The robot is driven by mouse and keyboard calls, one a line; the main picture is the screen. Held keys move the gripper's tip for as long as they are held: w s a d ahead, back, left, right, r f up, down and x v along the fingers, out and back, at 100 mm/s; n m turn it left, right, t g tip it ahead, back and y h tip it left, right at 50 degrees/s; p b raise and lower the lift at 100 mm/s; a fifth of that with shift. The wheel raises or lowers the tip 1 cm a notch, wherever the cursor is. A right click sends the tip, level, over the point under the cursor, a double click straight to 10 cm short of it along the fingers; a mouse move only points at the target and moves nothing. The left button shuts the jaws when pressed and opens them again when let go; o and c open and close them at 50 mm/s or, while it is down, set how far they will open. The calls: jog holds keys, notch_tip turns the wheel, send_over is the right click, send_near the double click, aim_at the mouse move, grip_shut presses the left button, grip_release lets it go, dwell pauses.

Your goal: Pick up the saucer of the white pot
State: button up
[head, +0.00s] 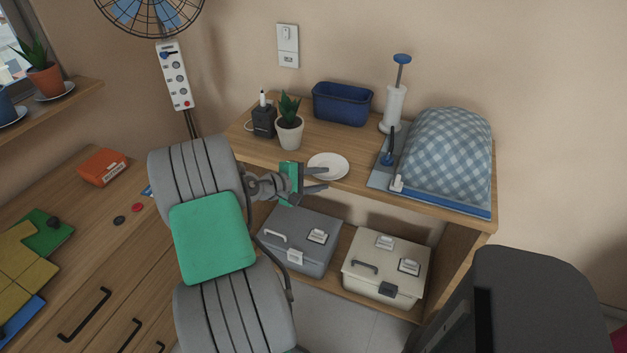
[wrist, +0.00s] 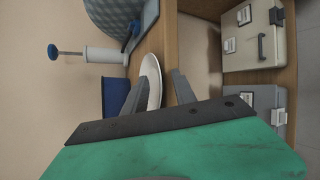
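The white pot (head: 289,133) holds a spiky green plant and stands on the wooden desk. The saucer (head: 328,162) is a flat white dish lying empty on the desk, right of the pot and near the front edge. It also shows edge-on in the wrist view (wrist: 153,72). My gripper (head: 324,178) is open at the desk's front edge, beside the saucer. In the wrist view its two fingers (wrist: 160,80) appear on either side of the saucer's near part. I cannot tell whether they touch it. The pot is not visible in the wrist view.
A white pump bottle (head: 394,108) and a checkered-cloth board (head: 440,155) are at right. Two toolboxes (head: 299,241) (head: 385,268) sit on the shelf below.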

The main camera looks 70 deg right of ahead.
grip_shut()
jog(key=shift+f, duration=0.1)
dwell(1.3)
